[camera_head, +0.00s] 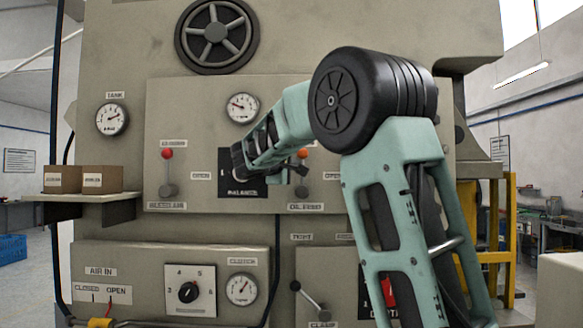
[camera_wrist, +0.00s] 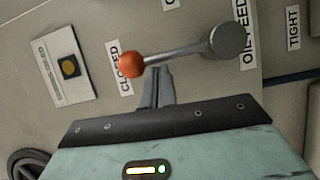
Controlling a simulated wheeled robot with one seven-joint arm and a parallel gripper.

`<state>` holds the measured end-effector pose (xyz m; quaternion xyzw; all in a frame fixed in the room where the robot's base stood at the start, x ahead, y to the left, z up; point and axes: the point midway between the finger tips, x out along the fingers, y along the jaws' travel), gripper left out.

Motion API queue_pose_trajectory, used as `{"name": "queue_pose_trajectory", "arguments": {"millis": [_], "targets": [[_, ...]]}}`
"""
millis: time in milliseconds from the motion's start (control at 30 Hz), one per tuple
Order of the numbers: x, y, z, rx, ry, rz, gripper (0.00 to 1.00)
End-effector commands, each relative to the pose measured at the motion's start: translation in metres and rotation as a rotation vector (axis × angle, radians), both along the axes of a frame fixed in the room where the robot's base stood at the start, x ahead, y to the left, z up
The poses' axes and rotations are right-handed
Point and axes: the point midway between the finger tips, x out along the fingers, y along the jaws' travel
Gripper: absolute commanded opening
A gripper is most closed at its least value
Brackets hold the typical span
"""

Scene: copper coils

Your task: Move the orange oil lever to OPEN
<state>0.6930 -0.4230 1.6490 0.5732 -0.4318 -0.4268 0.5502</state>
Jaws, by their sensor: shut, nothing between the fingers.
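The oil lever is a grey rod with an orange ball (camera_wrist: 128,62) on its end and a round grey pivot (camera_wrist: 228,40). In the wrist view the ball lies beside the CLOSED label (camera_wrist: 121,66). In the head view the orange ball (camera_head: 303,153) shows above the OIL FEED label (camera_head: 305,207), with the OPEN label (camera_head: 332,176) to the right. My gripper (camera_wrist: 157,70) is shut and empty. Its fingertips are close beside the rod near the ball, on the rod's lower side in the wrist view; I cannot tell whether they touch.
A red-knobbed lever (camera_head: 167,155) stands on the same panel to the left. A black-knobbed lever (camera_head: 296,286) is lower down. A handwheel (camera_head: 216,34) is above, and a shelf (camera_head: 95,198) with two boxes juts out at the left. My arm covers the panel's right part.

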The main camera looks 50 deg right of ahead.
Motion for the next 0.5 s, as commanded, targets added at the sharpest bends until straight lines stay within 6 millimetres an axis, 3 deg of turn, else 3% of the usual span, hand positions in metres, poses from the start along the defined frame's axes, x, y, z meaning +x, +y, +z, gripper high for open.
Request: {"name": "queue_pose_trajectory", "arguments": {"millis": [500], "targets": [[-0.006,-0.0055,0.0002,0.057,-0.068,-0.002,0.0]]}}
